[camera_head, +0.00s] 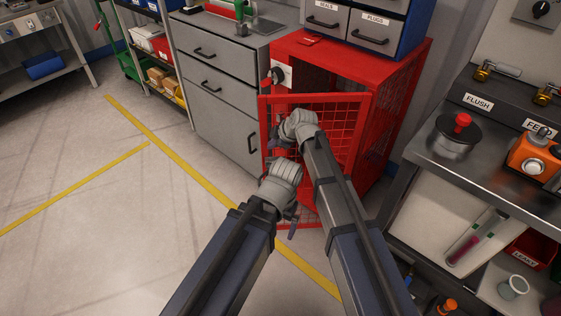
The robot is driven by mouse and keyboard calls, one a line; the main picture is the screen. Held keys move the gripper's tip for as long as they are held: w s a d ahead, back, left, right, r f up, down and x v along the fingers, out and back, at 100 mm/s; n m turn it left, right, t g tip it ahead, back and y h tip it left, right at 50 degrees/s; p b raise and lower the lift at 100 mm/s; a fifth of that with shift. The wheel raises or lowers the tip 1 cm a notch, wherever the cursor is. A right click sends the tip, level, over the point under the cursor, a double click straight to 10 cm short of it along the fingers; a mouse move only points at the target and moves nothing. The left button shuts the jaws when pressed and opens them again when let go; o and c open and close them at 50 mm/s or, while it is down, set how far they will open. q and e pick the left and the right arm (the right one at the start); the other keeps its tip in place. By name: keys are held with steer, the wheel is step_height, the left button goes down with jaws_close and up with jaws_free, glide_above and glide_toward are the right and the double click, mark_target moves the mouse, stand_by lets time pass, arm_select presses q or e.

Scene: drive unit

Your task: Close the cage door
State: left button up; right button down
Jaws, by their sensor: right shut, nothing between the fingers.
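The red cage (403,85) stands right of the grey drawer cabinet. Its red mesh door (345,115) is ajar, standing out from the front, with the dark interior visible above it. A dark knob on a pale plate (282,74) is at the cage's upper left. My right gripper (277,140) is shut and empty at the door's left part; contact with the frame cannot be told. My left gripper (291,213) is lower, in front of the door's lower left; its fingers are largely hidden by its wrist. The arms hide much of the door's lower part.
The grey drawer cabinet (222,110) is close on the left. A steel workbench (425,150) with a dark-lidded pot (455,135) and an orange device (535,155) stands on the right. A blue drawer unit (405,35) sits atop the cage. The floor at left is clear.

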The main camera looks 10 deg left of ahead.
steer(key=w+d+m+t+h, duration=0.2)
steer(key=w+d+m+h, duration=0.2)
steer(key=w, duration=2)
steer(key=shift+w+d+m, duration=0.15)
steer(key=shift+w+m, duration=0.15)
steer(key=shift+m, duration=1.6)
